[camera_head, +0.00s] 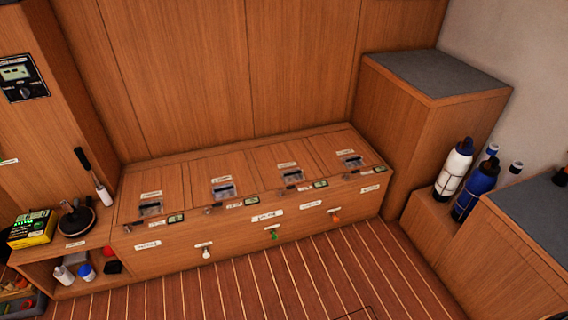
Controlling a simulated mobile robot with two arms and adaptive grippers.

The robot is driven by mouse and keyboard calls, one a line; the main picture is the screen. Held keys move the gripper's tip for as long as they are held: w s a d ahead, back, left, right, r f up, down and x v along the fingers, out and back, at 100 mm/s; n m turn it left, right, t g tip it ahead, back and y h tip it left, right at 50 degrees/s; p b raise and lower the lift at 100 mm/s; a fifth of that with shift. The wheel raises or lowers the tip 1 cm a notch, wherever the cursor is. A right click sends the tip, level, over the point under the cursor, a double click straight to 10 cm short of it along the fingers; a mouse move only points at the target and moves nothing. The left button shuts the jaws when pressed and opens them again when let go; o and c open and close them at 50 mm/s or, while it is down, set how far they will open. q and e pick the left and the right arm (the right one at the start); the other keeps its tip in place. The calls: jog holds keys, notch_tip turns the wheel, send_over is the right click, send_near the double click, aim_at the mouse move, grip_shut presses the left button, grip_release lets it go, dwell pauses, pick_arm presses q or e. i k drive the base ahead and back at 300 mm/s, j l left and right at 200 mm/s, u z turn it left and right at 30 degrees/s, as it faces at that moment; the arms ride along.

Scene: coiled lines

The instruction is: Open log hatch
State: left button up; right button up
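A wooden bench runs along the back wall, with several lids side by side in its top. Each lid has a recessed dark handle and a small label: far left handle (150,208), second handle (223,190), third handle (291,175) and far right handle (352,161). All the lids lie flat and closed. At the bottom edge, a thin dark outline (358,311) in the striped floor is cut off by the frame. The labels are too small to read, so I cannot tell which hatch is the log hatch. Neither of my grippers is in view.
White (205,251), green (273,234) and orange (336,217) knobs are on the bench front. White (455,166) and blue (474,189) bottles stand right. The striped floor (300,275) is clear.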

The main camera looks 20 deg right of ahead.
aim_at(284, 164)
jog(key=i+l+u, duration=0.1)
jog(key=i+l, duration=0.2)
jog(key=i+l+u, duration=0.1)
jog(key=i+l, duration=0.55)
jog(key=l, duration=0.2)
jog(key=i+l+u, duration=0.15)
jog(key=i+l, duration=0.15)
jog(key=i+l+u, duration=0.1)
jog(key=i+l, duration=0.15)
jog(key=l, duration=0.3)
jog(key=i+l+u, duration=0.1)
jog(key=i+l, duration=0.15)
jog(key=l, duration=0.2)
